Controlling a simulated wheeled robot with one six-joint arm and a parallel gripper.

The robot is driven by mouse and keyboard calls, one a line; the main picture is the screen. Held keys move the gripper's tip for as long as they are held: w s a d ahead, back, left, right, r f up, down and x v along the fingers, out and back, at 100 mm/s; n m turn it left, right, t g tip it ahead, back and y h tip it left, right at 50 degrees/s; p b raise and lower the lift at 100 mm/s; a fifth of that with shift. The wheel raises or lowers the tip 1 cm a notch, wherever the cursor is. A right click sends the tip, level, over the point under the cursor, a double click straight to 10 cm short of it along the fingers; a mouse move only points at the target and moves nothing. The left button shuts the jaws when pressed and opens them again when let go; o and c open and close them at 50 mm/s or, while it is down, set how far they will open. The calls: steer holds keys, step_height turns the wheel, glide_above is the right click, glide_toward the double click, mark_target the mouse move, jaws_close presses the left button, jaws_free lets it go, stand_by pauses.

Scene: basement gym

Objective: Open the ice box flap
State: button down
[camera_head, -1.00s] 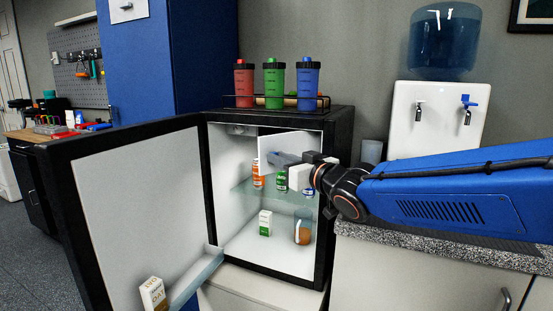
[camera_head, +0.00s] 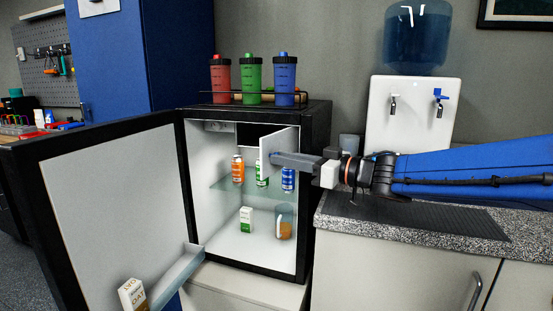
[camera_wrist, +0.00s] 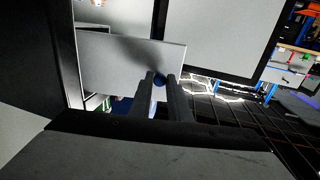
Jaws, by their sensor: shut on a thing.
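The ice box flap (camera_head: 283,142) is a white panel at the top of the open fridge (camera_head: 320,125). It stands swung outward, with part of the dark ice box opening (camera_head: 247,133) showing to its left. My gripper (camera_head: 273,158) reaches in from the right, with its fingertips at the flap's near edge. In the wrist view the flap (camera_wrist: 115,65) lies just beyond my gripper (camera_wrist: 160,80).
The fridge door (camera_head: 110,205) stands wide open at left, with a carton (camera_head: 132,295) on its shelf. Cans, including an orange one (camera_head: 238,170), stand on the glass shelf below the flap. Bottles in a rack (camera_head: 252,98) stand on top. A counter (camera_head: 450,220) is at right.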

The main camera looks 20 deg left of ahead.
steer(key=shift+d+n+g, duration=0.6)
steer(key=shift+d+g, duration=0.3)
steer(key=shift+d, duration=0.25)
steer(key=c, duration=1.7)
jaws_free()
steer(key=shift+o, duration=0.2)
steer(key=s+d, duration=0.3)
steer(key=d, duration=1.4)
steer(key=shift+d, duration=0.1)
